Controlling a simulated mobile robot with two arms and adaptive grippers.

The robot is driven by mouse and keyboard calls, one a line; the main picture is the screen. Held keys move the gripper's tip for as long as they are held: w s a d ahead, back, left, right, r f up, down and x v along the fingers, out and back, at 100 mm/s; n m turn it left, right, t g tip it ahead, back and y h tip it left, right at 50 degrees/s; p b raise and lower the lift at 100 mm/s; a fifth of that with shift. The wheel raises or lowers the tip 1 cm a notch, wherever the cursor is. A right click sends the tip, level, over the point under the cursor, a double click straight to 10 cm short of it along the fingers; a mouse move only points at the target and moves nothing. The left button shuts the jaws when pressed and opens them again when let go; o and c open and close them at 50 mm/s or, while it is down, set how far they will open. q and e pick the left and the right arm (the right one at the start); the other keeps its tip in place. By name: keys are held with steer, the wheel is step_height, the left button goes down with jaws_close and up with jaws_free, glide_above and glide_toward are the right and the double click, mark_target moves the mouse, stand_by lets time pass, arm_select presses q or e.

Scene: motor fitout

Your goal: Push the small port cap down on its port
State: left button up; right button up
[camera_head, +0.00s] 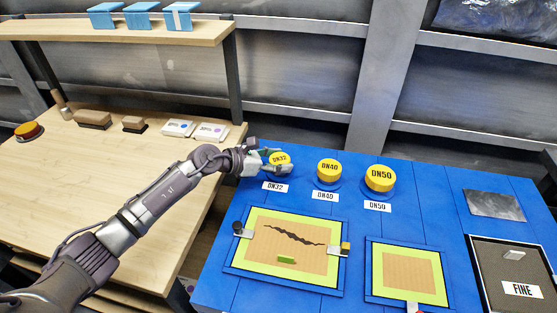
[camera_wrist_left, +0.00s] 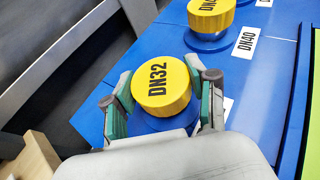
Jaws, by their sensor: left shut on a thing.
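The small port cap (camera_head: 279,158) is a yellow disc marked DN32 at the left of a row of three caps on the blue bench. It also shows in the left wrist view (camera_wrist_left: 161,86), with a blue port ring partly visible below it. My left gripper (camera_head: 275,163) is at this cap, with one green-padded finger on either side, and is shut on it; the left wrist view shows both fingers (camera_wrist_left: 163,100). How far the cap sits down on its port is hidden by the cap and fingers. My right gripper is in neither view.
The yellow DN40 cap (camera_head: 329,169) and DN50 cap (camera_head: 380,178) stand to the right, with white labels in front. Framed panels (camera_head: 295,248) lie nearer on the blue bench. A wooden table (camera_head: 150,160) with a shelf is at the left.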

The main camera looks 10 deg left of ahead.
arm_select(q)
steer(key=shift+f, duration=0.15)
steer(key=o, duration=0.8)
steer(key=shift+o, duration=0.2)
steer(key=shift+a, duration=0.1)
